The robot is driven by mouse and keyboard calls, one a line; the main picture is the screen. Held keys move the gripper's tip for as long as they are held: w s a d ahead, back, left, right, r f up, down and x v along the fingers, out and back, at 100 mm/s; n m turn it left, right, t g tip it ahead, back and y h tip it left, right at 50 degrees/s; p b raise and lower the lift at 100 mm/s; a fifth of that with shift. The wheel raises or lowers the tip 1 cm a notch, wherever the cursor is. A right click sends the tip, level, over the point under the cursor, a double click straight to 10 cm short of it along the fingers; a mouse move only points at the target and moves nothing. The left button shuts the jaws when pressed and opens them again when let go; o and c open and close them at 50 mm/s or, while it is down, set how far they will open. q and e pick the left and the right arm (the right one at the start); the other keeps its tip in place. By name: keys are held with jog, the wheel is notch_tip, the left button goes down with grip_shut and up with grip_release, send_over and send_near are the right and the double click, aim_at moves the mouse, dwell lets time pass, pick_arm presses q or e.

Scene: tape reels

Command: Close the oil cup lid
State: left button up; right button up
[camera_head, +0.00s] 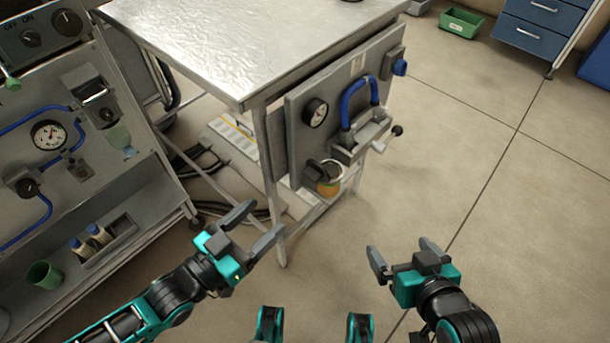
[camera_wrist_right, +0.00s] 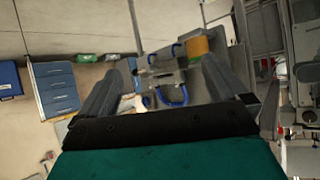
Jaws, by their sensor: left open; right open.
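The oil cup (camera_head: 328,188) is a small clear cup with orange oil, low on the side panel of the metal table. A dark part that looks like its lid (camera_head: 314,172) sits at the cup's left; the pale round rim shows beside it, so the lid looks open, though it is small. In the right wrist view the orange cup (camera_wrist_right: 197,47) shows at upper right, beyond the fingers. My left gripper (camera_head: 256,225) is open and empty, below and left of the cup. My right gripper (camera_head: 402,252) is open and empty, below and right of the cup, apart from the panel.
The panel carries a gauge (camera_head: 315,112), a blue hose loop (camera_head: 356,98), a metal box (camera_head: 360,138) and a lever knob (camera_head: 397,130). The metal table (camera_head: 250,40) stands above it. A machine with a gauge (camera_head: 48,134) stands left.

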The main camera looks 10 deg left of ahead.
aim_at(308, 178)
pick_arm(q)
jog(key=b+x, duration=0.3)
jog(key=x, duration=0.9)
jog(key=shift+w+d, duration=0.2)
jog(key=shift+w, duration=0.1)
pick_arm(e)
jog(key=shift+w+a+f, duration=0.15)
jog(key=shift+a+f, duration=0.3)
jog(key=shift+f, duration=0.4)
pick_arm(q)
jog(key=shift+c, duration=0.2)
